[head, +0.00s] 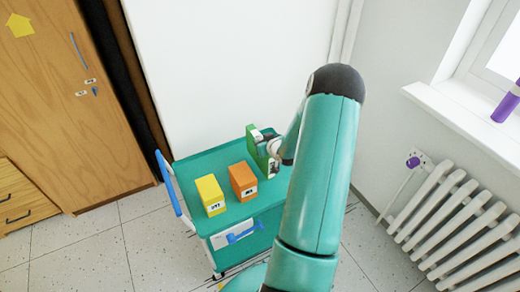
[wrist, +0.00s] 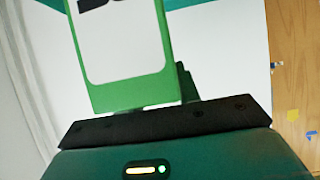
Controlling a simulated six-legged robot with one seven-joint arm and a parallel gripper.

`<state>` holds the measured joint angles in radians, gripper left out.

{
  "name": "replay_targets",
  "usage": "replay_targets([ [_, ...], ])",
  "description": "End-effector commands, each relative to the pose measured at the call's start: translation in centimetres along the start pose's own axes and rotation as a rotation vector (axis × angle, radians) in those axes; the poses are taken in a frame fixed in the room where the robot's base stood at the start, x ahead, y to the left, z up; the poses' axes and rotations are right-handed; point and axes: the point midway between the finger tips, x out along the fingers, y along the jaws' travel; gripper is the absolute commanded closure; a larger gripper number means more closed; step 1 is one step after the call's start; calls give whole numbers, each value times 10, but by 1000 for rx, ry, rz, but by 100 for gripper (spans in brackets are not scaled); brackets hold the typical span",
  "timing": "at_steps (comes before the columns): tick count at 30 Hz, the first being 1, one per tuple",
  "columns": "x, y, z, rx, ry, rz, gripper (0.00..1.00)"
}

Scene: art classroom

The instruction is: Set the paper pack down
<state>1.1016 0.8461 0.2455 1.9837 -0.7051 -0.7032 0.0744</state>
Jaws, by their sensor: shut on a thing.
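A green paper pack (head: 253,143) with a white label stands upright at the right side of the teal cart top (head: 205,163). My gripper (head: 268,146) is shut on it, and my arm hides part of that side. In the wrist view the green pack (wrist: 126,88) fills the upper middle, in front of the dark gripper base. I cannot tell whether its bottom touches the cart top.
A yellow pack (head: 210,195) and an orange pack (head: 243,181) stand on the cart, left of the green one. The cart top behind them is clear. A wooden cabinet (head: 75,110) is at left, a radiator (head: 455,225) at right.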

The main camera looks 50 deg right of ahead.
Motion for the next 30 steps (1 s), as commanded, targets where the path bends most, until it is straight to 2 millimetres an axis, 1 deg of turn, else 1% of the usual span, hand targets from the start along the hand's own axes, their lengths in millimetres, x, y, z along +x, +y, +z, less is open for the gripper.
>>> replay_targets([
  [3,9,-2,14,1,-1,-3,100],
  [6,16,-1,25,1,1,-2,100],
  [8,19,-1,29,-1,2,-2,100],
  [20,23,-1,32,-1,2,-2,100],
  [21,22,-1,34,0,-2,-2,64],
  [24,22,-1,34,0,-1,-2,46],
  [30,22,-1,34,0,-1,-2,46],
])
